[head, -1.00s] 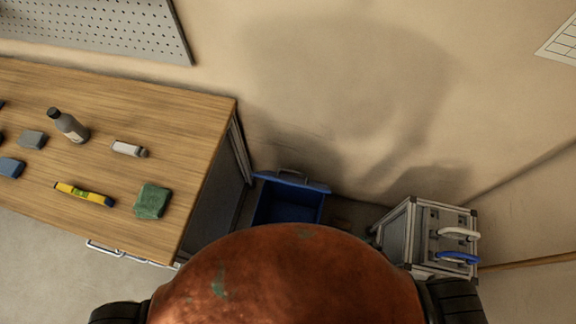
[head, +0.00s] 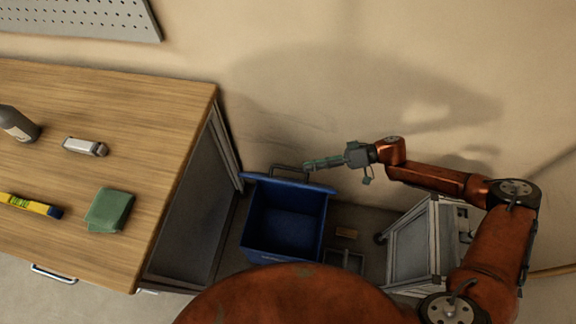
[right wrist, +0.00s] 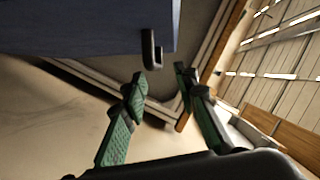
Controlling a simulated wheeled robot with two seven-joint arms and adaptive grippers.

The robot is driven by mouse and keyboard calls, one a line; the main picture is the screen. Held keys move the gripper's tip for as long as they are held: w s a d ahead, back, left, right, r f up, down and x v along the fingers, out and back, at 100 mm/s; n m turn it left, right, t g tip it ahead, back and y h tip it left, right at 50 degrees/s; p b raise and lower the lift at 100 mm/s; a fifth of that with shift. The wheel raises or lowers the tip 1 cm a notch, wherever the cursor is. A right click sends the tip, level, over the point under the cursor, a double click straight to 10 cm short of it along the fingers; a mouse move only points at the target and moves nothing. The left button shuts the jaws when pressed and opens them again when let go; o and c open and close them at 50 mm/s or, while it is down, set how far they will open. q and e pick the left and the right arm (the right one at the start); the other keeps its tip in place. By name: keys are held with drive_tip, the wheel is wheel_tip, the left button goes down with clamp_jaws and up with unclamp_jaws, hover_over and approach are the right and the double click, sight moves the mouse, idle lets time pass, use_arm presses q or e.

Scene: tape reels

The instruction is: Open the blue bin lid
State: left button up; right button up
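The blue bin (head: 243,235) stands on the floor between the workbench and the metal cart. Its inside is visible from above. Its blue lid (head: 262,181) stands raised along the back edge near the wall, with a grey handle (head: 290,169) behind it. My right gripper (head: 308,165) is close to the handle and the lid's right end. In the right wrist view its green fingers (right wrist: 158,80) are spread with nothing between them. A blue panel (right wrist: 90,25) with a dark handle (right wrist: 152,48) lies just ahead of the fingertips, apparently apart. My left gripper is out of view.
The wooden workbench (head: 150,120) on the left holds a bottle (head: 18,125), a white cylinder (head: 85,146), a yellow tool (head: 30,205) and a green cloth-like block (head: 109,210). A metal cart (head: 414,250) stands to the right, under my right arm. The wall is close behind the bin.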

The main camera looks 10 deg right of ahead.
sight(289, 168)
drive_tip(key=a, duration=0.1)
drive_tip(key=w+a+f, duration=0.1)
drive_tip(key=a, duration=0.1)
drive_tip(key=a+f+b, duration=0.1)
drive_tip(key=shift+w+a+f, duration=0.1)
drive_tip(key=shift+w+a, duration=0.05)
drive_tip(key=shift+a, duration=0.15)
drive_tip(key=a, duration=0.2)
drive_tip(key=shift+s+a, duration=0.35)
drive_tip(key=shift+w+a+f, duration=0.2)
drive_tip(key=shift+w, duration=0.05)
drive_tip(key=shift+s+r, duration=0.15)
clamp_jaws()
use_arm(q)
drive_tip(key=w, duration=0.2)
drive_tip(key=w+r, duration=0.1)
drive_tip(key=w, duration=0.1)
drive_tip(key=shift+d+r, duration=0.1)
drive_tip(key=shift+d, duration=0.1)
use_arm(e)
drive_tip(key=shift+d, duration=0.1)
drive_tip(key=shift+f, duration=0.2)
